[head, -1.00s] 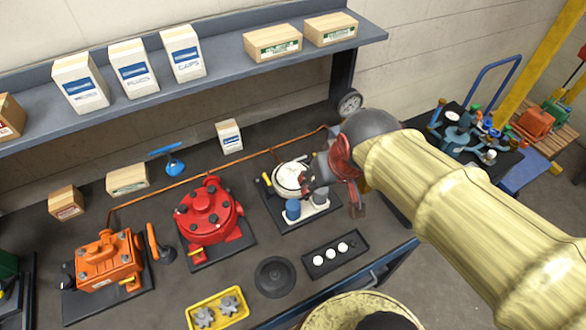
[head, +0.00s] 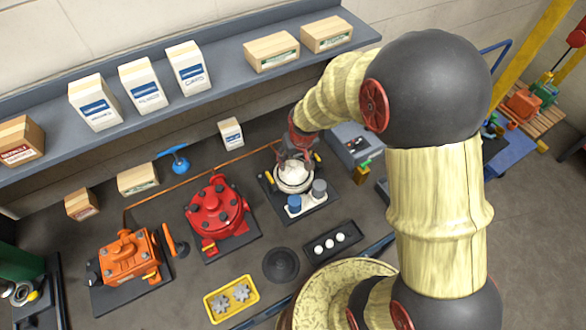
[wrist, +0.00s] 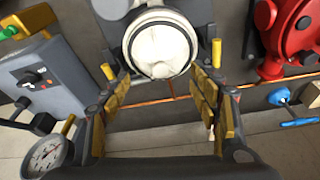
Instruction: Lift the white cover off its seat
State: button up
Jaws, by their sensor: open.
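The white cover (head: 293,172) is a round, pale lid on the white-rimmed unit at the right of the bench. In the wrist view my gripper (wrist: 162,82) is open, one finger on each side, with the tips near the cover's lower edge. Whether the fingers touch the cover cannot be told.
Blue (head: 294,205) and grey (head: 319,189) cylinders stand close in front of the unit. An orange pipe (head: 200,180) runs behind. The shelf (head: 230,75) overhangs the back.

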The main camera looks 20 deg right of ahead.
aim_at(294, 164)
jog(key=x, duration=0.6)
jog(key=shift+c, duration=1.2)
